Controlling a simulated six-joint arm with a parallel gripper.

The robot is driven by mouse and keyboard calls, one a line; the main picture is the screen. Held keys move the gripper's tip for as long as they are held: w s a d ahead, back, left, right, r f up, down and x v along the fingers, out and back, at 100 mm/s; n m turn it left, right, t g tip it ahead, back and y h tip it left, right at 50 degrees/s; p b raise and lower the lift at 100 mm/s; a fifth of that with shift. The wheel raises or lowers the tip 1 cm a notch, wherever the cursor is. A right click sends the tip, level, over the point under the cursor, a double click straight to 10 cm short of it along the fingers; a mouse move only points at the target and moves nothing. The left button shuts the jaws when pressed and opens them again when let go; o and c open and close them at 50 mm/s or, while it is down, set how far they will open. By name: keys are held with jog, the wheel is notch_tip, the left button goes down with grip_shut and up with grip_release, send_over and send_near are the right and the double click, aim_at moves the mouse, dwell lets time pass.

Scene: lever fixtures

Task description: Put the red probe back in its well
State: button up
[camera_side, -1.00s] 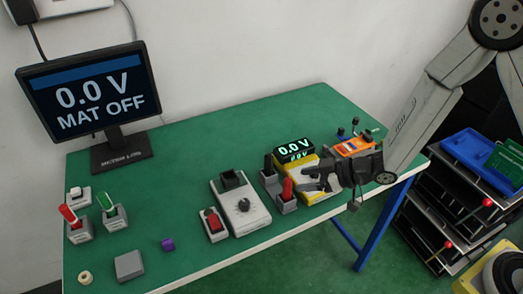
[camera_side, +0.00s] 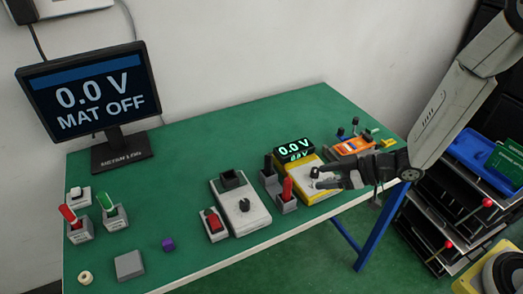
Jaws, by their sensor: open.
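The red probe (camera_side: 287,189) stands nearly upright in a grey holder block (camera_side: 287,206) in front of the yellow meter (camera_side: 303,186). Its lower end is hidden inside the block, so I cannot tell how deep it sits. A black probe (camera_side: 267,163) stands in a similar grey block just behind it. My gripper (camera_side: 318,180) is open, to the right of the red probe and apart from it, over the front of the yellow meter. Nothing shows between its fingers.
The meter display (camera_side: 294,150) and monitor (camera_side: 90,95) read 0.0 V; the monitor also says MAT OFF. A grey box with a dial (camera_side: 242,205) and a red switch (camera_side: 214,222) stand left. Red (camera_side: 68,215) and green (camera_side: 106,203) levers stand far left. An orange device (camera_side: 352,147) lies behind my gripper.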

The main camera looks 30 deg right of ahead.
jog(key=s+d+r+m+g+h, duration=0.1)
jog(key=s+d+r+m+h, duration=0.1)
jog(key=d+m+h, duration=0.45)
jog(key=s+d+r+m+g+h, duration=0.2)
jog(key=s+d+g, duration=0.2)
jog(key=s, duration=0.5)
jog(key=shift+d+r+g, duration=0.25)
jog(key=shift+d+g, duration=0.05)
jog(key=shift+g, duration=0.2)
jog(key=shift+o, duration=0.3)
jog(key=shift+m, duration=0.25)
